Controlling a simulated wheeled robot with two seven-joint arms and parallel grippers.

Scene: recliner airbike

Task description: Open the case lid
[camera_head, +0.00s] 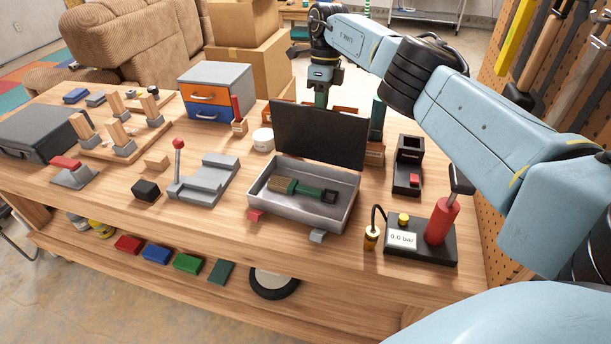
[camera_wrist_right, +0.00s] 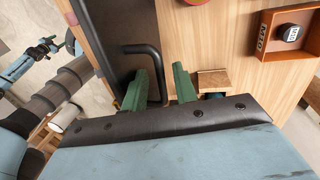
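An open grey case (camera_head: 342,212) sits near the table's front, its dark lid (camera_head: 318,135) standing roughly upright at the back edge. A tool (camera_head: 300,188) with a green section lies inside. My right gripper (camera_head: 321,97) is at the lid's top, its fingertips partly hidden behind it. In the right wrist view its green fingers (camera_wrist_right: 161,88) are apart, beside the dark lid (camera_wrist_right: 117,35) and its black handle (camera_wrist_right: 154,65). The handle's bar shows between the fingers; I cannot tell whether they touch it. A small blue-and-black arm part (camera_wrist_right: 40,50) at far left may be my left arm; its fingers are unclear.
A red pump (camera_head: 440,222) on a black base stands right of the case. A grey fixture (camera_head: 205,180) with a red-knobbed lever is at its left. A white round container (camera_head: 263,140) and a drawer box (camera_head: 215,90) stand behind. A closed dark case (camera_head: 40,130) lies far left.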

